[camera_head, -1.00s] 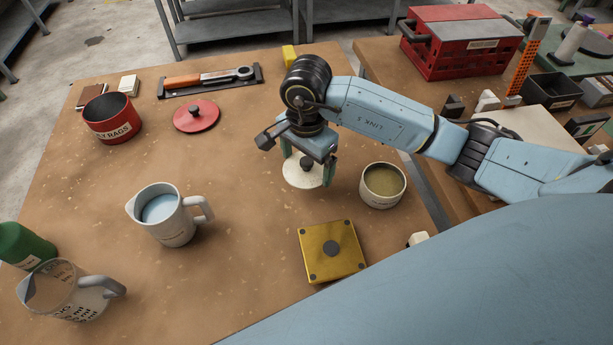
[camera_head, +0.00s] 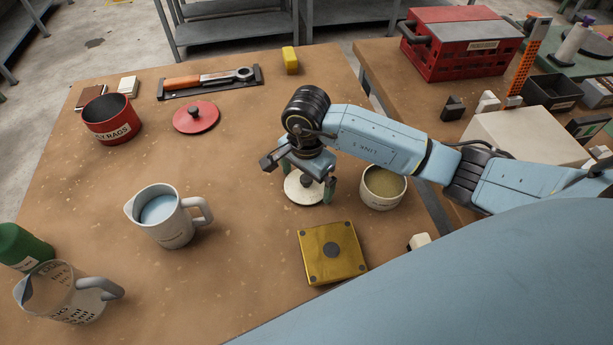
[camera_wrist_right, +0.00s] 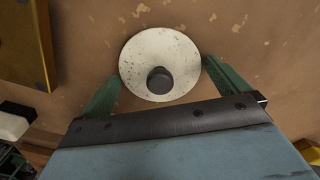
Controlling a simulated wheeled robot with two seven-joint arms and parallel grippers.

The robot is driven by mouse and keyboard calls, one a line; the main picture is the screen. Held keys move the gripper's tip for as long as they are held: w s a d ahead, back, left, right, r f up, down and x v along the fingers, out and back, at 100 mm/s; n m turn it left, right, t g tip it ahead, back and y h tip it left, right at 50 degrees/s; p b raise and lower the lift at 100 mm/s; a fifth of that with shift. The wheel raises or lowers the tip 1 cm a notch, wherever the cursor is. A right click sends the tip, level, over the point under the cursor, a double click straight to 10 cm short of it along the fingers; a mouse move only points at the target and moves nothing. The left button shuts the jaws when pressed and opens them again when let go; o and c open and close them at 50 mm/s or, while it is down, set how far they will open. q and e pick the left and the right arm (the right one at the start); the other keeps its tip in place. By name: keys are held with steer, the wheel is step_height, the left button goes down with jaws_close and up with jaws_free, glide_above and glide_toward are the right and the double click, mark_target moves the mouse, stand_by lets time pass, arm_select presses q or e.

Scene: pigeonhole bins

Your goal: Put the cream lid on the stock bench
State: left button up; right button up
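The cream lid (camera_head: 297,191) is a pale round disc with a dark knob, low over the near brown bench (camera_head: 240,270). It also shows in the right wrist view (camera_wrist_right: 150,48). I cannot tell whether the lid touches the bench top. A cream open tin (camera_head: 384,187) stands just right of the gripper. A second brown bench (camera_head: 385,60) lies to the right. No label shows which is the stock bench. My left gripper is out of view.
A yellow plate (camera_head: 318,265) lies nearest the gripper in front. A red crate (camera_head: 460,55) and a pale box (camera_head: 525,135) occupy the right bench.

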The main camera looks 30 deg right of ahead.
mark_target(307, 178)
step_height(307, 178, up, 12)
steer(key=shift+r+p, duration=0.15)
steer(key=shift+p, duration=0.15)
stand_by(0.3)
